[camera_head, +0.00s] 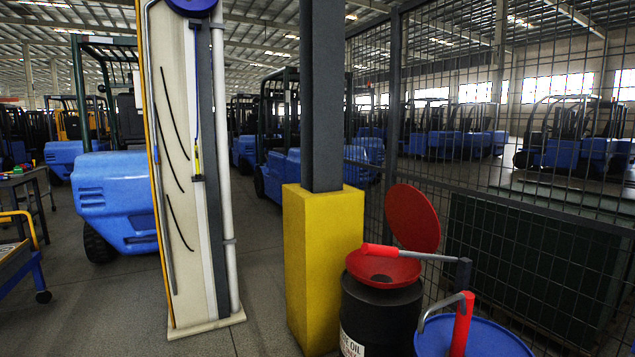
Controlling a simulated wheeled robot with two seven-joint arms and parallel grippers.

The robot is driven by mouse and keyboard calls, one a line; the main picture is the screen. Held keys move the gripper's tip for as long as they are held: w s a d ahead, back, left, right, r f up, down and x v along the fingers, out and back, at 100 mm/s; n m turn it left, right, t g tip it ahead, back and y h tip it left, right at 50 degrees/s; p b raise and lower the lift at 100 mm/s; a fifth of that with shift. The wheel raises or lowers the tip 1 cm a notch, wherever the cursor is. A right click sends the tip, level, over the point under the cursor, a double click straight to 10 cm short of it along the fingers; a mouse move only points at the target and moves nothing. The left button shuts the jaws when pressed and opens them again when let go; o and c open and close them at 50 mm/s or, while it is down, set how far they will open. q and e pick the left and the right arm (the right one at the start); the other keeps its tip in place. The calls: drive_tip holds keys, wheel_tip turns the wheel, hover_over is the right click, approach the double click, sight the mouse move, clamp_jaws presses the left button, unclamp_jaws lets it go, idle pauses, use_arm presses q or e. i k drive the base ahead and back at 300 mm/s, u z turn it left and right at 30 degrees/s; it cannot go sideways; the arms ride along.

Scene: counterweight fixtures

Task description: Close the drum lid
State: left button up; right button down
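A black drum (378,312) with a partly visible white label stands at the lower right, beside the yellow post base. A red funnel-like dish (384,268) with a dark centre sits on its top. The round red lid (413,216) is raised and leans back behind the dish, so the drum top is open. A grey bar with a red grip (381,249) crosses in front of the lid, above the dish. Its right end reaches a dark grey upright piece (463,271). Neither of my grippers is in view.
A blue drum (490,340) with a red pump-like fitting (462,325) stands close at right. A yellow post base (322,265) is left of the black drum. Wire mesh fencing (560,215) runs behind. A tall cream panel (183,170) stands left; grey floor (262,275) lies between.

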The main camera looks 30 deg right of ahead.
sight(413, 220)
drive_tip(key=u, duration=0.05)
drive_tip(key=i, duration=1.7)
drive_tip(key=z, duration=0.95)
drive_tip(key=i, duration=0.9)
drive_tip(key=z, duration=0.55)
